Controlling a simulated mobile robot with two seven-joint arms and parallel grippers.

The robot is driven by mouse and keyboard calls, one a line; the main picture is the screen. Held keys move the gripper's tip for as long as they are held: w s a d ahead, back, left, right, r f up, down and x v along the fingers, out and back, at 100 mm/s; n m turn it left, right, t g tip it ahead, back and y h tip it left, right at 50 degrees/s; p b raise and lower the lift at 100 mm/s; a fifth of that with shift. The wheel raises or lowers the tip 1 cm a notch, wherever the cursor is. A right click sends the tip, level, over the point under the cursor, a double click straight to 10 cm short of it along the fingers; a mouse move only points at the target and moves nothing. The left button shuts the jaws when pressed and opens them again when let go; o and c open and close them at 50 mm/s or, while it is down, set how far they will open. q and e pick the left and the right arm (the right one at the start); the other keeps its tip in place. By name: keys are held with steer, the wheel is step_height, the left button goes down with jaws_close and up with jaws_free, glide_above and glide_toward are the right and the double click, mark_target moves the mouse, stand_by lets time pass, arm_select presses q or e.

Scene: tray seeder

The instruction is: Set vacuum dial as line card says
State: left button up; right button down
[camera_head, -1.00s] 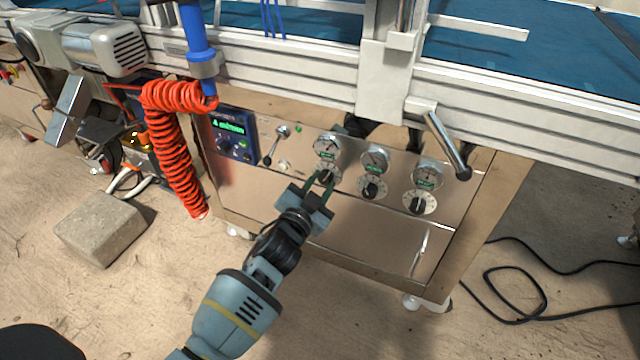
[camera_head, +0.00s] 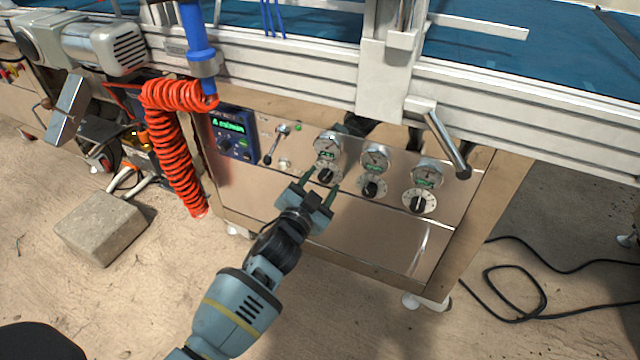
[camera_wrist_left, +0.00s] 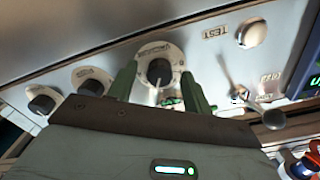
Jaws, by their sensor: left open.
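Three black dials on pale scale plates sit in a row on the steel panel (camera_head: 385,230), each below a round gauge. The left dial (camera_head: 326,175) is under the left gauge (camera_head: 328,145); it also shows in the left wrist view (camera_wrist_left: 160,72). The middle dial (camera_head: 371,187) and right dial (camera_head: 418,202) stand to its right. My left gripper (camera_head: 323,181) is open, its fingers on either side of the left dial, apart from the knob. No line card can be made out. My right gripper is out of view.
A dark blue display unit (camera_head: 233,135) and a toggle lever (camera_head: 275,146) lie left of the gauges. A coiled orange hose (camera_head: 172,150) hangs farther left. A clamp lever (camera_head: 450,145) juts down over the panel's upper right. A concrete block (camera_head: 101,228) sits on the floor.

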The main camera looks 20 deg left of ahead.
arm_select(q)
steer(key=shift+s, duration=0.25)
steer(key=s+p, duration=0.2)
steer(key=s, duration=0.5)
steer(key=shift+s, duration=0.15)
steer(key=shift+a, duration=0.1)
